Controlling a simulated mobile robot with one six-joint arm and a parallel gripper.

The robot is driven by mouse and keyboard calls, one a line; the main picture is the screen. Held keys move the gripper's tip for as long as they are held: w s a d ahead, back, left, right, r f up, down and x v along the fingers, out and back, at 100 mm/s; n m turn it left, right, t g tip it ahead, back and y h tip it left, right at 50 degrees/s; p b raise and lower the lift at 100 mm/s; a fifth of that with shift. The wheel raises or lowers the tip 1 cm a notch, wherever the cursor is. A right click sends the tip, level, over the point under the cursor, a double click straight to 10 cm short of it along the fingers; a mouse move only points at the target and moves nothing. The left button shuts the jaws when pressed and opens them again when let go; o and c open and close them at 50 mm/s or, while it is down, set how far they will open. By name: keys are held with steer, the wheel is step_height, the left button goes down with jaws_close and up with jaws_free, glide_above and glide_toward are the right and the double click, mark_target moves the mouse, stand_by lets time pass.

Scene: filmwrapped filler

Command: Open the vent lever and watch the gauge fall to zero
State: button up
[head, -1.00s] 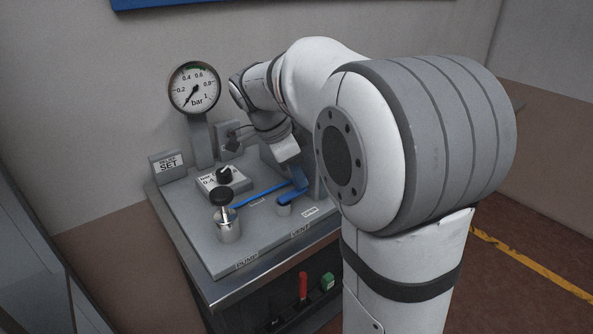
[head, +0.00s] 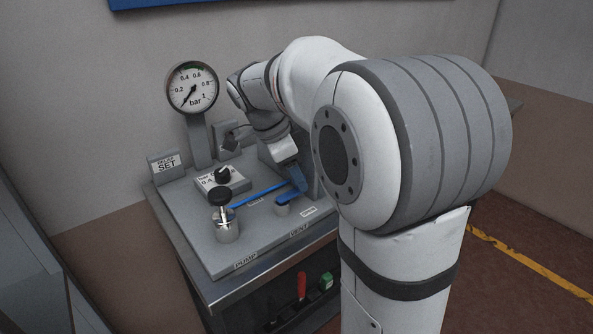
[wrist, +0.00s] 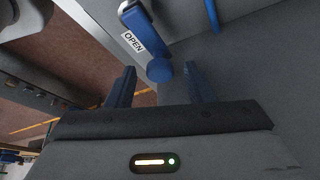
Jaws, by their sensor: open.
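The round gauge (head: 192,88) stands on a post at the back of the panel. Its needle points to the lower left, near the bottom end of the scale. The short blue vent lever (head: 283,199) sits at the panel's right front, beside a white label. In the wrist view the lever (wrist: 140,28) runs alongside the OPEN label (wrist: 132,42), and its rounded end lies between my fingertips. My gripper (wrist: 160,80) is open, with a blue finger on each side of that end and gaps visible. In the head view my gripper (head: 297,178) partly hides the lever's far end.
A black-knobbed pump (head: 222,212) stands at the front left. A long thin blue bar (head: 255,195) crosses the panel near the lever. A shelf below holds red and green items.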

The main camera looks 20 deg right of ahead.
steer(key=p+v, duration=0.1)
steer(key=v, duration=0.6)
steer(key=shift+r, duration=0.45)
steer(key=shift+a, duration=0.1)
steer(key=s+a+f+n+t+y+p, duration=0.1)
steer(key=s+n+y+p, duration=0.1)
steer(key=s+n+p, duration=0.3)
steer(key=s+a+f+n+t+y+p, duration=0.1)
steer(key=s+n+p, duration=0.4)
steer(key=s+n, duration=0.8)
steer(key=shift+s+a+f+n+t+y+p, duration=0.4)
steer(key=shift+f+n+t+y, duration=0.1)
steer(key=shift+f+y, duration=0.3)
stand_by(0.5)
steer(key=shift+c, duration=1.3)
